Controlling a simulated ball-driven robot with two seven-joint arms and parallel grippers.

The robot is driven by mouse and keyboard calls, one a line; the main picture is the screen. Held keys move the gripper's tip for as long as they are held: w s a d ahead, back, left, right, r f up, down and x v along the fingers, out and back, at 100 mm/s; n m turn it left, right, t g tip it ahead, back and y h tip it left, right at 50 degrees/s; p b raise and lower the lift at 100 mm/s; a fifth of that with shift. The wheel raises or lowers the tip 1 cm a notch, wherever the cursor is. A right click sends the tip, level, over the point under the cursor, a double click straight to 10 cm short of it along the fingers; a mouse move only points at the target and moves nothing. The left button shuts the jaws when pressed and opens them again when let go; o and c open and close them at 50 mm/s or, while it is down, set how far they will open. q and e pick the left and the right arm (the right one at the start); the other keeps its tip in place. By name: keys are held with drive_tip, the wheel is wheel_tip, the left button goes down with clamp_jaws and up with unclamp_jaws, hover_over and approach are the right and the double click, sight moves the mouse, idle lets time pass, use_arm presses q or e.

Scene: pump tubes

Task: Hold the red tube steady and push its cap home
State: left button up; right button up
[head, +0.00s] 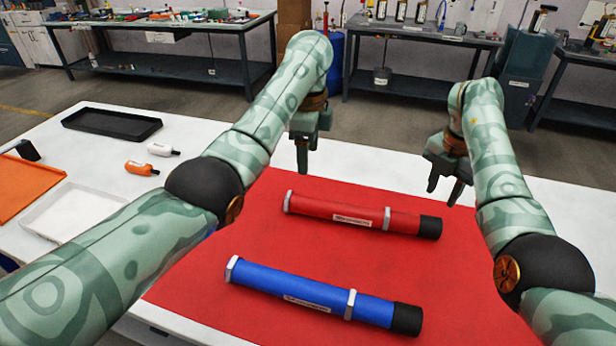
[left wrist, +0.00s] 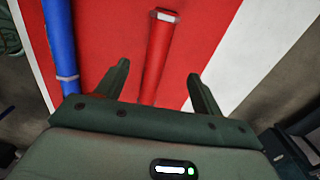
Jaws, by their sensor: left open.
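The red tube (head: 335,209) lies flat on the red mat (head: 205,263), with a silver ring at its left end, another ring further right and a black end (head: 430,227) at the right. My left gripper (head: 305,168) is above the mat near the tube's left end, open and empty. In the left wrist view, the red tube (left wrist: 158,48) runs between the spread fingers of my left gripper (left wrist: 159,70), beyond them and not gripped. My right gripper (head: 446,188) is open and empty, above and behind the black end, apart from it.
A blue tube (head: 270,283) lies in front of the red one on the same mat. On the white table (head: 200,123) at left are a black tray (head: 110,132), a white tray (head: 40,215), an orange tray (head: 25,185) and two small bottles (head: 141,168). The mat around the tubes is clear.

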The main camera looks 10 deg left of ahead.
sight(308, 199)
use_arm(q)
wheel_tip(308, 199, down, 15)
drive_tip(key=shift+r, duration=0.15)
